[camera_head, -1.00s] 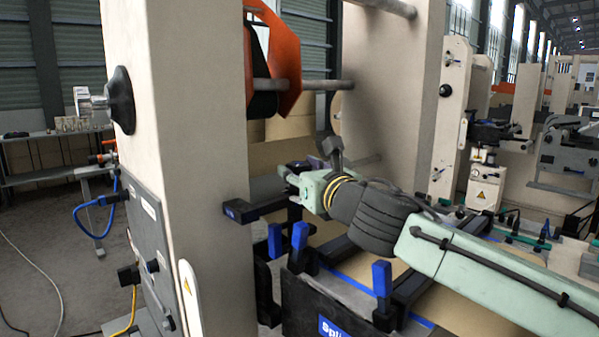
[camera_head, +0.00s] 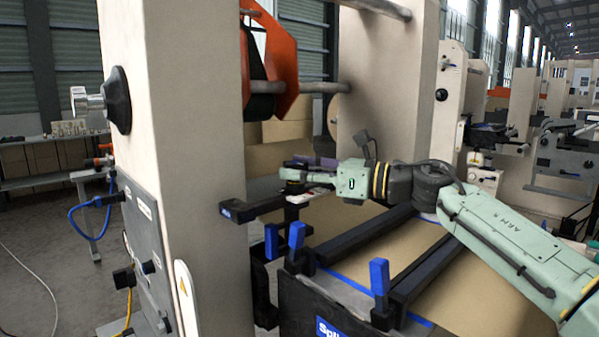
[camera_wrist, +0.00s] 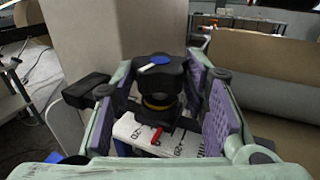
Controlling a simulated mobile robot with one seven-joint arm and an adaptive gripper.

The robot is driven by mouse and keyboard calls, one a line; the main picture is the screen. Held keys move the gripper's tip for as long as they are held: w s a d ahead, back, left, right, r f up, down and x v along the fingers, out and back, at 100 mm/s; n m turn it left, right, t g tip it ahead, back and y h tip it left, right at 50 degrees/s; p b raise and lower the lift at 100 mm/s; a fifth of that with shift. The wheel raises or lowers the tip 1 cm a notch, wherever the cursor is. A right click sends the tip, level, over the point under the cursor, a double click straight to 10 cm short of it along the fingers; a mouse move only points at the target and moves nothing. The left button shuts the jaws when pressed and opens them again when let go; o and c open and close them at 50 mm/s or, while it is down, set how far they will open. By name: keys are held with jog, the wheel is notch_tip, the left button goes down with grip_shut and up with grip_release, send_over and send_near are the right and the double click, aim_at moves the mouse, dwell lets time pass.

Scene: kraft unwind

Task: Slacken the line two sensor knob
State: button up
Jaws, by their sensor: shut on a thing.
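The sensor knob (camera_wrist: 160,75) is black, with a blue mark on its top and an amber ring below it. It stands over a white plate (camera_wrist: 170,138) with printed marks and a red pointer (camera_wrist: 156,135). My gripper (camera_wrist: 163,84) has a purple-padded finger on each side of the knob and is shut on it. In the head view my gripper (camera_head: 307,173) reaches in from the right, by the inner side of the near beige post. The knob is small and partly hidden there, so its turn cannot be told.
The near beige post (camera_head: 190,120) stands left of my gripper. A black bracket arm (camera_head: 252,208) juts out below. Black rails with blue-tipped posts (camera_head: 296,236) lie in front. A grey bar (camera_head: 310,88) and orange guard (camera_head: 280,60) are above. Brown paper rolls (camera_wrist: 265,60) lie behind.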

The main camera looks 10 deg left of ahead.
jog(key=shift+f+n+g, duration=0.3)
jog(key=shift+n+g, duration=0.2)
jog(key=shift+g, duration=0.3)
jog(key=shift+c, duration=0.2)
jog(key=o, duration=0.9)
jog(key=shift+w, duration=0.1)
jog(key=shift+o, duration=1.4)
jog(key=shift+r, duration=0.15)
jog(key=s+d, duration=0.1)
jog(key=d, duration=1.1)
